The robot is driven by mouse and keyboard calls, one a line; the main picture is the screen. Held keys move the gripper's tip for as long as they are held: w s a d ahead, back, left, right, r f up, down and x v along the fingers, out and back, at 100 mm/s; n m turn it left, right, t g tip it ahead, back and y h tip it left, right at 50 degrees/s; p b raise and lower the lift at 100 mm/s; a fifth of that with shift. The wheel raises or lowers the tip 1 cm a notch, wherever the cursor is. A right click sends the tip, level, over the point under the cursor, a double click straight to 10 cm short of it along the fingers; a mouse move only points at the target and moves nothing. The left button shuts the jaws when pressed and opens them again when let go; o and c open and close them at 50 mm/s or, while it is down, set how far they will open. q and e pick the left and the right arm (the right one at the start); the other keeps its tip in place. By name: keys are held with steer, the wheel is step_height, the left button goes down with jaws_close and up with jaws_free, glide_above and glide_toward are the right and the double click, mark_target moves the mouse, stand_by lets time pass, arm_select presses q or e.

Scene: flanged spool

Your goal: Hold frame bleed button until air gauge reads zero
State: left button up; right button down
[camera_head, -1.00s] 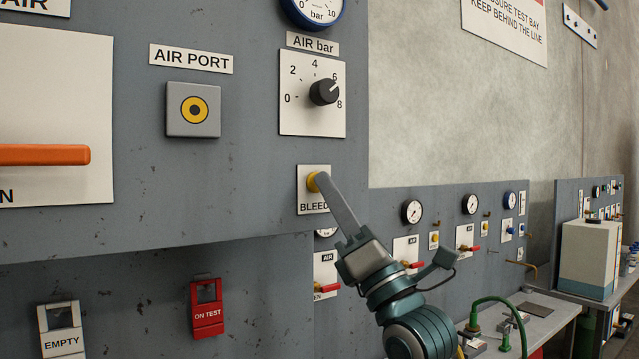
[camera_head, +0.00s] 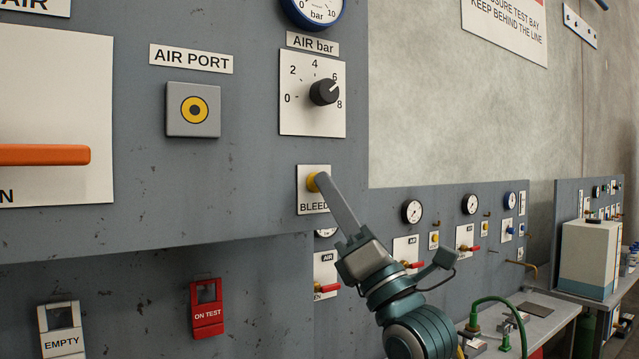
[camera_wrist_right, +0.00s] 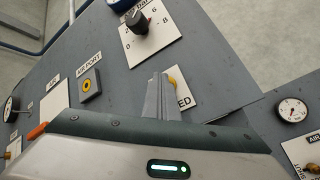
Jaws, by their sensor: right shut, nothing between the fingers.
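The yellow bleed button (camera_head: 312,182) sits on a white plate (camera_head: 307,205) marked BLEED, low on the right side of the near grey panel. My right gripper (camera_head: 320,180) is shut and empty, its fingertips at the button and covering part of it; they look to be touching it. In the right wrist view the shut fingers (camera_wrist_right: 157,98) lie beside the yellow button (camera_wrist_right: 171,82). The round air gauge (camera_head: 315,8) with a blue rim is cut off by the top edge. Its lower scale and "bar" show, but its needle cannot be read. My left gripper is not in view.
The AIR bar knob (camera_head: 324,92) is above the bleed plate, pointing between 6 and 8. The AIR PORT block (camera_head: 193,110) and an orange handle (camera_head: 45,155) are to the left. Red ON TEST (camera_head: 207,308) and white EMPTY (camera_head: 61,330) tags hang below.

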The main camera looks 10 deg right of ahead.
stand_by(0.3)
steer(key=shift+s+d, duration=0.3)
steer(key=shift+s, duration=0.55)
steer(key=shift+s+d+p, duration=0.25)
steer(key=shift+s+d, duration=0.05)
steer(key=shift+s, duration=0.5)
steer(key=shift+s+d+p, duration=0.2)
steer(key=shift+s+d, duration=0.1)
steer(key=shift+s, duration=0.45)
steer(key=shift+s+d+p, duration=0.25)
steer(key=shift+s+d, duration=0.05)
steer(key=shift+s, duration=0.5)
steer(key=shift+w+f, duration=0.1)
